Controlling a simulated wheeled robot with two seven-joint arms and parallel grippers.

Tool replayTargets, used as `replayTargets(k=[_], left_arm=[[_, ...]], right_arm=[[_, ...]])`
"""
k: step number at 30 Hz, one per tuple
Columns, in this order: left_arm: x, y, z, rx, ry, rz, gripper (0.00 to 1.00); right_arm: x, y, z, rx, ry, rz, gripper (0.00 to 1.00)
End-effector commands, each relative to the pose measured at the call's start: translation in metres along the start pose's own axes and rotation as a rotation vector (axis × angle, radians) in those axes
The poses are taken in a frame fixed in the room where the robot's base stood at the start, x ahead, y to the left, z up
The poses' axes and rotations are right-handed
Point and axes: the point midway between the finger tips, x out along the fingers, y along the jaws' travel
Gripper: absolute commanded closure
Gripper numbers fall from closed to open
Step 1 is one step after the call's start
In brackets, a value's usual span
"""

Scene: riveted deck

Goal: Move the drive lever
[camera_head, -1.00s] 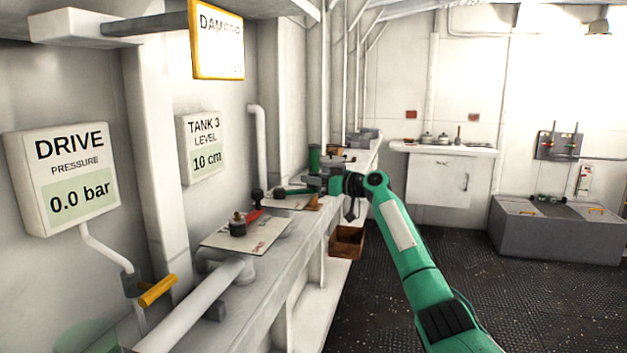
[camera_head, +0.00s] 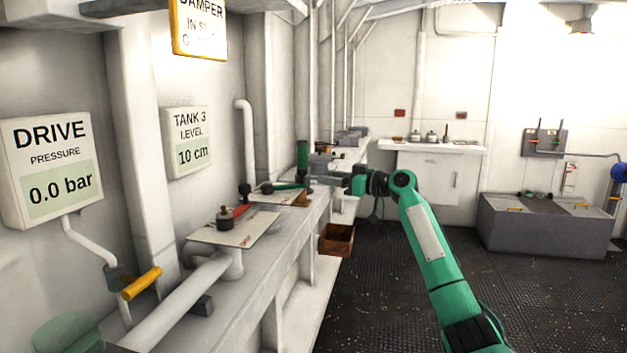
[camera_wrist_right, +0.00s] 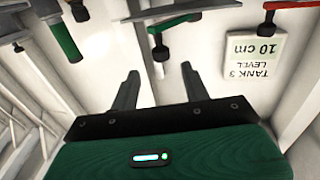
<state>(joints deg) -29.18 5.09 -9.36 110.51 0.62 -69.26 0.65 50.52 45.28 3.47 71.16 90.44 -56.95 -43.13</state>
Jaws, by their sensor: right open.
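A lever with a green handle (camera_head: 290,186) and a lever with a red handle (camera_head: 241,210) sit on plates along the left bench. No readable label shows which is the drive lever. In the right wrist view the green handle (camera_wrist_right: 178,21) ends in a dark knob just beyond my fingers; the red handle (camera_wrist_right: 283,5) is farther right. My right gripper (camera_head: 314,180) is beside the green lever, apart from it as far as the wrist view shows. Its two fingers (camera_wrist_right: 159,84) are spread and empty. My left gripper is not in view.
The drive pressure box (camera_head: 55,165) reads 0.0 bar, with a yellow handle (camera_head: 142,284) below it. The tank 3 box (camera_head: 188,140) reads 10 cm. A green cylinder (camera_head: 303,154) stands farther along the bench. A brown crate (camera_head: 337,240) is beneath. The dark floor (camera_head: 400,290) is open.

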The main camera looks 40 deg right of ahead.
Motion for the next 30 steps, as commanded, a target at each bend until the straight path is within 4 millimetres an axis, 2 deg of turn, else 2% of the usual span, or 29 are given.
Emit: replayTargets(k=[3,9,30], left_arm=[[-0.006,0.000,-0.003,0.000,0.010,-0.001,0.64],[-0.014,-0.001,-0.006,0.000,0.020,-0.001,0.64],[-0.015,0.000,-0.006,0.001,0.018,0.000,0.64]], right_arm=[[-0.022,0.000,0.002,-0.002,-0.002,0.000,0.53],[-0.040,0.000,0.001,0.000,-0.001,-0.001,0.53],[-0.043,0.000,0.000,0.001,0.000,-0.001,0.53]])
